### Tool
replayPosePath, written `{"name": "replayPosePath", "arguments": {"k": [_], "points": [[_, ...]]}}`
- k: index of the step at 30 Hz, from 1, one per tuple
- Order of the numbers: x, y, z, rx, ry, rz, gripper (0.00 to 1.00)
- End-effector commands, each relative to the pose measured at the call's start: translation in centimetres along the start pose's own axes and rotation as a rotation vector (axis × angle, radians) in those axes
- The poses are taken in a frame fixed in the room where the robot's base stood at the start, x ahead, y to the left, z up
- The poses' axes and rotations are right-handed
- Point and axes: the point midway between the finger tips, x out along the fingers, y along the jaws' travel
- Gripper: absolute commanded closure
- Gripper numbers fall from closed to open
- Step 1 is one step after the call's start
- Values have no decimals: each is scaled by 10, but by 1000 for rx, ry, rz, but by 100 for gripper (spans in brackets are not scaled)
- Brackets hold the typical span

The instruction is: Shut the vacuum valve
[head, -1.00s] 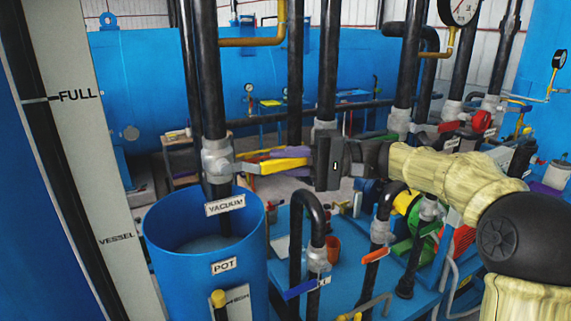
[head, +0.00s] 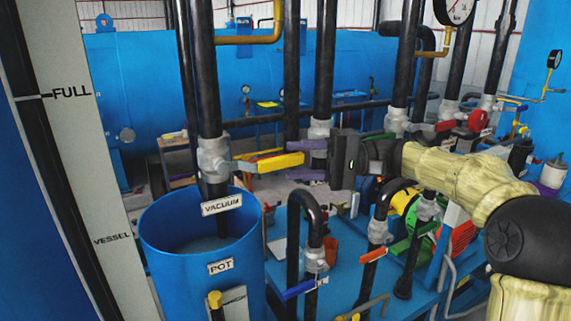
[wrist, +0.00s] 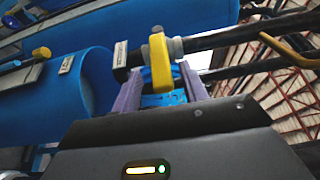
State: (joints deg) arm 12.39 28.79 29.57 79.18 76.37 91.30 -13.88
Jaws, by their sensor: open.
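The vacuum valve (head: 212,158) is a grey fitting on the black vertical pipe above the blue pot, near the VACUUM label (head: 221,205). Its yellow lever (head: 272,164) points sideways to the right, crosswise to the pipe. My gripper (head: 290,160) is open, with one purple finger above the lever's free end and one below it in the head view.
The open blue pot (head: 160,240) stands below the valve. A blue-handled valve (head: 300,289) and an orange-handled valve (head: 374,255) are lower right. A red-handled valve (head: 437,126) and pressure gauge (head: 455,8) are behind my arm. Vertical pipes stand close behind.

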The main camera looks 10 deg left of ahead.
Motion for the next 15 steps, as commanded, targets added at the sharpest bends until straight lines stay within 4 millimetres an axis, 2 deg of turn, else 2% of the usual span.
{"name": "replayPosePath", "arguments": {"k": [1, 15], "points": [[-12, 3, -1, -1, 5, 0, 56], [-106, 2, -1, -1, 3, -1, 56]]}}
